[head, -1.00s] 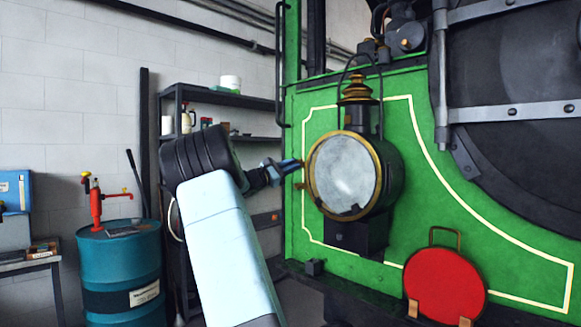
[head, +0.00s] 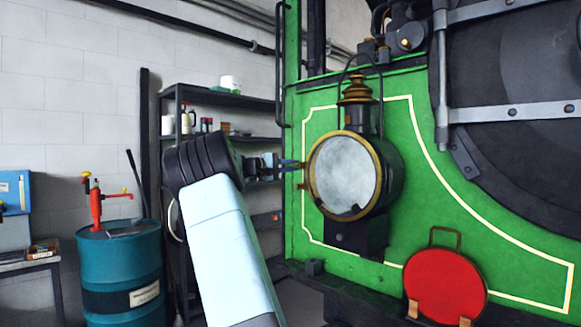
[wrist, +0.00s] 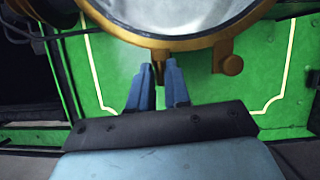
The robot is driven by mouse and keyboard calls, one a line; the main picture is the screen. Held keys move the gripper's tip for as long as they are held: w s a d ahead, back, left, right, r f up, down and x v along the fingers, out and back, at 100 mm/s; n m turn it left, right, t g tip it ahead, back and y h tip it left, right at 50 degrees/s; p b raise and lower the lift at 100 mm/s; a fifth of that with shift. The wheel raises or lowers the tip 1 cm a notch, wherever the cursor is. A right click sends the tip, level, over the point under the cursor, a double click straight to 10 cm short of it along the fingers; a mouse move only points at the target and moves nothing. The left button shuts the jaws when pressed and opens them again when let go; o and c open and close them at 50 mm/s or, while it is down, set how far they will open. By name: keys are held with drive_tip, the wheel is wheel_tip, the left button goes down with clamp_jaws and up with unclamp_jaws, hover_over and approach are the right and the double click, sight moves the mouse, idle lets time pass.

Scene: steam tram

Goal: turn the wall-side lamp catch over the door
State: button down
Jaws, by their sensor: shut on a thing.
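The lamp (head: 345,175) is a black round-bodied lantern with a brass rim and a pale glass door, on the green front panel. My gripper (head: 300,166) reaches in from the left to the wall-side edge of the rim. In the wrist view, my gripper (wrist: 158,68) has its two blue fingers on either side of a small brass catch (wrist: 158,71) below the rim, and is shut on it. The catch is mostly hidden by the fingers in the head view. A second brass piece (wrist: 229,63) sticks out from the rim to the right in the wrist view.
A red disc (head: 445,285) with a handle stands below right of the lamp. A dark shelf rack (head: 222,98) is behind my arm. A teal drum (head: 120,270) with a red pump stands at the left.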

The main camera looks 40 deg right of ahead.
drive_tip(key=shift+w+r+m, duration=0.15)
drive_tip(key=shift+m, duration=0.35)
drive_tip(key=c, duration=1.2)
unclamp_jaws()
drive_tip(key=shift+c, duration=0.2)
drive_tip(key=v, duration=1.3)
drive_tip(key=shift+a+r, duration=0.15)
drive_tip(key=shift+a, duration=0.25)
drive_tip(key=shift+w, duration=0.1)
